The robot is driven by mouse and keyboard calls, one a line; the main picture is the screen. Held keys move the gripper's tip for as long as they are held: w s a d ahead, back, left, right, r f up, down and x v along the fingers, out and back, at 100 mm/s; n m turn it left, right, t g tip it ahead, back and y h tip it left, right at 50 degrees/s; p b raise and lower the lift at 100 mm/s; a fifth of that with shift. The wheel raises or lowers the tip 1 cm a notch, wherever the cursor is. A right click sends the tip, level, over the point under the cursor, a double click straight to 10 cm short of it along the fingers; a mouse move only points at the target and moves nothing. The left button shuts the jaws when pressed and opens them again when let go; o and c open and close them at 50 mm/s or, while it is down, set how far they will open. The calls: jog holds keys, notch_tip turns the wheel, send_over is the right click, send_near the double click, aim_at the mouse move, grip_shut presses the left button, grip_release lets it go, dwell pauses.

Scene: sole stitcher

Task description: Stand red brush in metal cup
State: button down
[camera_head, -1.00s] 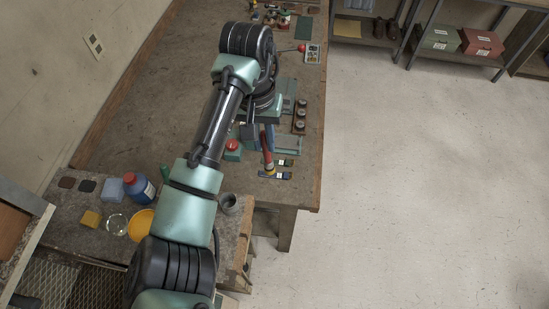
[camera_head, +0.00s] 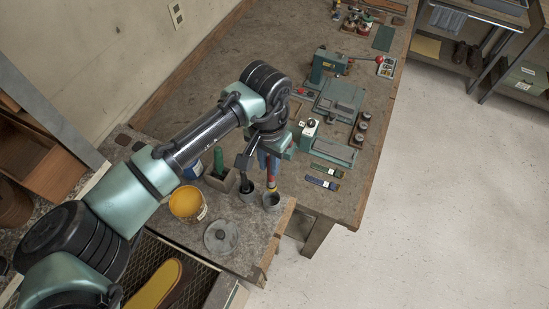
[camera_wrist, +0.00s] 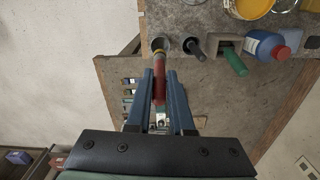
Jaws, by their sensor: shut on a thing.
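My gripper (camera_head: 267,158) is shut on the red brush (camera_head: 271,168). In the wrist view the brush (camera_wrist: 159,90) lies between my two blue fingers (camera_wrist: 160,76), its yellowish end pointing away from them. The metal cup (camera_head: 272,203) is a small grey open cup near the bench corner. In the head view the brush's lower end hangs just above or behind the cup's rim; I cannot tell whether it is inside. In the wrist view the cup (camera_wrist: 160,44) lies just past the yellowish end.
A dark upright handle (camera_head: 246,184) stands close left of the cup. The green stitching machine (camera_head: 340,95) and two small boxes or strips (camera_head: 323,183) lie to the right.

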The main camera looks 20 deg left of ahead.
aim_at(269, 182)
jog(key=shift+f+b, duration=4.4)
jog(key=shift+f, duration=0.85)
jog(key=c, duration=0.7)
grip_release()
jog(key=shift+r, duration=0.1)
notch_tip(269, 182, up, 13)
jog(key=b, duration=0.3)
jog(key=shift+w+b, duration=0.1)
jog(key=shift+b, duration=0.3)
